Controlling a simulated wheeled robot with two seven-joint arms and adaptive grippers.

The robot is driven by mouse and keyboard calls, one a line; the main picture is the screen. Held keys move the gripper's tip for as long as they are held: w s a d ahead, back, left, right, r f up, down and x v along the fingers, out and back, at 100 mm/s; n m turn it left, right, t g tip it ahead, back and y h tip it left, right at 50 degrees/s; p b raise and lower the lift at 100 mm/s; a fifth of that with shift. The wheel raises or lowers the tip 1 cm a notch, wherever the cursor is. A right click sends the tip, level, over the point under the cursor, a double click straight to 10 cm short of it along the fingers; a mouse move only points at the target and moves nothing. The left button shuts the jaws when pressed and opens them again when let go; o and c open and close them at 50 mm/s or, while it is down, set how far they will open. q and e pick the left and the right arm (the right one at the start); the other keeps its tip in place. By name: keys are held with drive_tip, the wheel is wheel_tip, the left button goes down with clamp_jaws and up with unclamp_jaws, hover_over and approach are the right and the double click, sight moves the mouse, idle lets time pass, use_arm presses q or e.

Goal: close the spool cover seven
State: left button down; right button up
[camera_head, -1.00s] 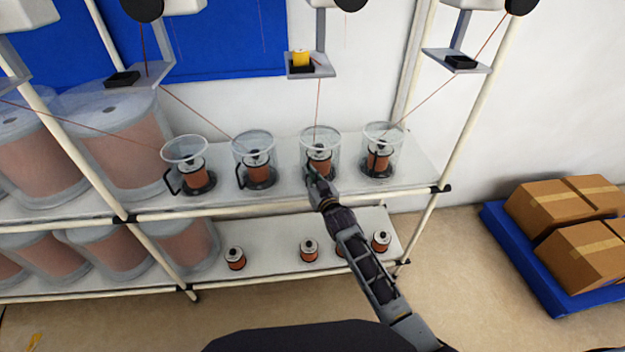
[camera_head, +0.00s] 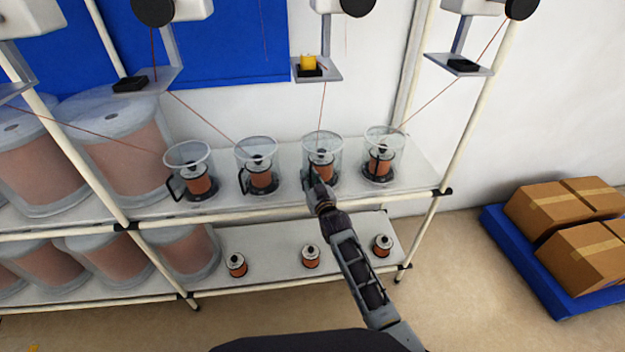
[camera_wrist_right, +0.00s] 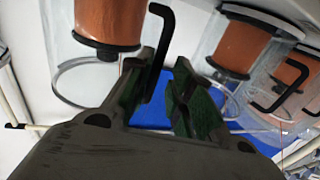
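Several clear cylindrical spool covers stand in a row on the upper shelf, each around a copper-coloured spool. No number is readable, so I cannot tell which is seven. My right gripper (camera_head: 311,178) is at the front of the third cover from the left (camera_head: 337,160), low on its left side. In the right wrist view my right gripper (camera_wrist_right: 167,90) is open, with the black handle (camera_wrist_right: 157,55) of a clear cover (camera_wrist_right: 62,45) between its fingers, close to the left finger. That cover has a copper spool (camera_wrist_right: 110,20) inside. My left gripper is not in view.
The upper shelf (camera_head: 225,207) has a pale front rail; small spools (camera_head: 311,257) stand on the lower shelf. Large clear drums (camera_head: 117,150) fill the left. Thin threads run up to feeders above. Cardboard boxes (camera_head: 552,212) on a blue pallet (camera_head: 520,258) are at the right.

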drive_tip(key=shift+o, duration=1.2)
drive_tip(key=shift+a, duration=0.65)
drive_tip(key=shift+d, duration=0.35)
drive_tip(key=shift+s, duration=0.15)
drive_tip(key=v, duration=1.1)
drive_tip(key=shift+s+d, duration=0.2)
drive_tip(key=shift+s, duration=0.15)
drive_tip(key=shift+f, duration=0.1)
